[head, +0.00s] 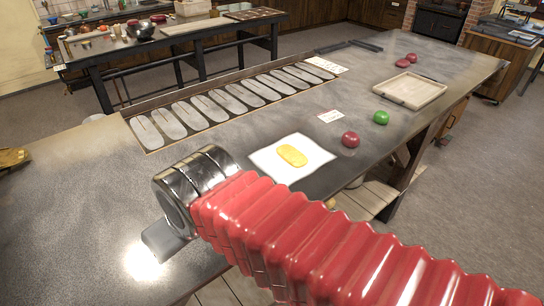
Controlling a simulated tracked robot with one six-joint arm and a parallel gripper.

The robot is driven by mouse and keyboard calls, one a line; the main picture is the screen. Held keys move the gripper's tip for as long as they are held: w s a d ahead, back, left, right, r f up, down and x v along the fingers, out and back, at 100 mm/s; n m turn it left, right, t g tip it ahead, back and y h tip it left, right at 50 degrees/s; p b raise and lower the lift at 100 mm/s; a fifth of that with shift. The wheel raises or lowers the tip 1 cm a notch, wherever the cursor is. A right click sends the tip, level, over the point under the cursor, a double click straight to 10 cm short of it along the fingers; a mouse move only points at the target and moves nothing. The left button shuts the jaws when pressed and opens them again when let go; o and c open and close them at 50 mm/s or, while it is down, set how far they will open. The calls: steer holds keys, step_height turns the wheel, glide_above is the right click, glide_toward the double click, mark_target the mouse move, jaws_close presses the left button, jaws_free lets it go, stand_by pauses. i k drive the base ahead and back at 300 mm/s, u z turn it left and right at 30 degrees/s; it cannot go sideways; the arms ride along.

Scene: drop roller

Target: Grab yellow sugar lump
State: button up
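A yellow sugar lump (292,155) lies on a square white sheet (263,160) on the grey worktop. It looks oblong with a ridged surface. My gripper (163,242) is at the lower left, at the end of my red ribbed arm. It is low over the worktop, to the left of the lump and nearer to me, clearly apart from it. Only one pale finger shows below the metal collar, so its opening is hidden. Nothing can be seen held in it.
A red ball (350,139) and a green ball (381,117) sit right of the sheet. A long slotted board (225,103) lines the far edge. The left worktop is mostly clear.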

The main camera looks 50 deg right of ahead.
mark_target(294, 158)
steer(key=u, duration=1.25)
steer(key=k, duration=1.45)
steer(key=z, duration=1)
steer(key=i, duration=0.75)
